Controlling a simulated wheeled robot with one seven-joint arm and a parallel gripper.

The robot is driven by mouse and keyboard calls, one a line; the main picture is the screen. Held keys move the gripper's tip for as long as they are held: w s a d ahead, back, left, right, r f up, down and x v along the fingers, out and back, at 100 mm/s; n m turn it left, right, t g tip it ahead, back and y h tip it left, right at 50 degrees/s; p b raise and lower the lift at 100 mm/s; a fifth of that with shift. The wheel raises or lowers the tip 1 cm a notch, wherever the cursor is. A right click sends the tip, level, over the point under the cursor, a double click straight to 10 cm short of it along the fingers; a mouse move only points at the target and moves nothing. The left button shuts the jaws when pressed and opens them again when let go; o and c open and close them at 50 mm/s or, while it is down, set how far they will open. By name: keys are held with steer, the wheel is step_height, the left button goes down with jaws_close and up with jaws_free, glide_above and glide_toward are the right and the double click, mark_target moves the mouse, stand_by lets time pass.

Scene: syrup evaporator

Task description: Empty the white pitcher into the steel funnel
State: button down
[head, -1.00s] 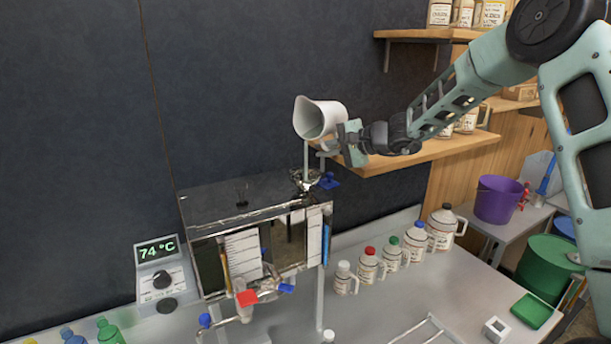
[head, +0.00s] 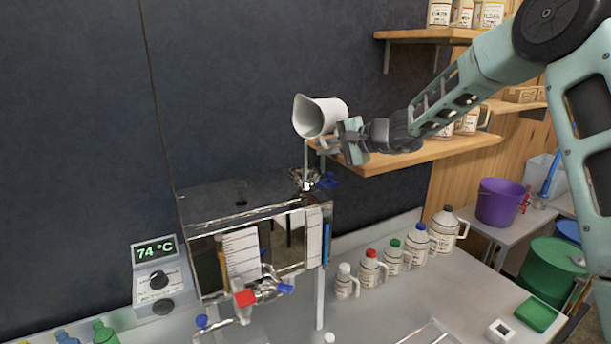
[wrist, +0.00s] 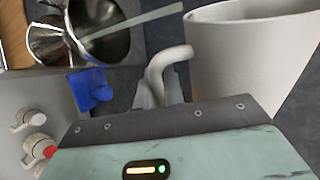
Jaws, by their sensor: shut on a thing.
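The white pitcher (head: 318,116) is tipped on its side above the evaporator, its mouth facing left and down. A thin pale stream (head: 306,155) falls from its lip into the steel funnel (head: 304,180) on top of the evaporator. My gripper (head: 345,140) is shut on the pitcher's handle, at the pitcher's right. In the wrist view the pitcher (wrist: 245,55) fills the upper right, its handle (wrist: 165,68) runs down to the gripper, and the stream crosses to the funnel (wrist: 48,40). The liquid left inside the pitcher is hidden.
A display (head: 158,250) reads 74 °C. Several capped jugs (head: 393,258) stand on the bench. A wooden shelf (head: 420,152) lies just behind my gripper.

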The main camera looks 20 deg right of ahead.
steer(key=shift+s+f+n+b, duration=0.15)
steer(key=shift+f+n+b, duration=0.2)
steer(key=shift+b, duration=0.75)
